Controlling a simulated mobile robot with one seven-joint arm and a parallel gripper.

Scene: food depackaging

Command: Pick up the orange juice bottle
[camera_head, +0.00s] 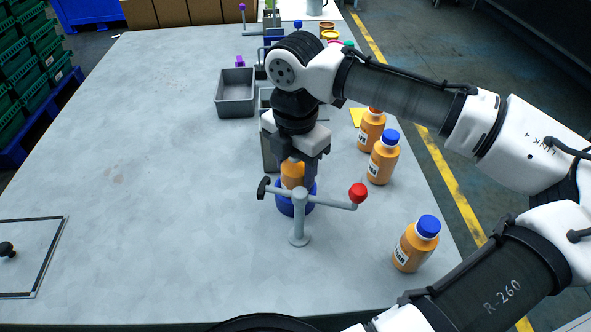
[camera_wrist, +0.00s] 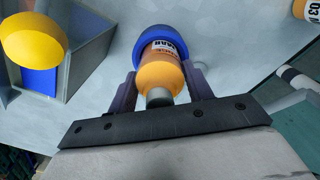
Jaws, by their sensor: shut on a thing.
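An orange juice bottle (camera_head: 293,173) stands in a round blue holder (camera_head: 284,206) near the middle of the bench. My gripper (camera_head: 295,182) points down over it. In the wrist view the orange bottle (camera_wrist: 160,72) is between my two fingers, one on each side, and my gripper (camera_wrist: 158,84) is shut on it. Its near end shows a grey top, with no blue cap in sight. The blue holder (camera_wrist: 163,36) surrounds its far end. I cannot tell whether the bottle is lifted from the holder.
A grey post with a red-knobbed lever (camera_head: 357,193) stands just in front of the bottle. Blue-capped bottles stand to the right, one nearer (camera_head: 416,244) and one farther (camera_head: 383,157). A grey bin (camera_head: 236,95) lies behind left. The bench's left half is mostly clear.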

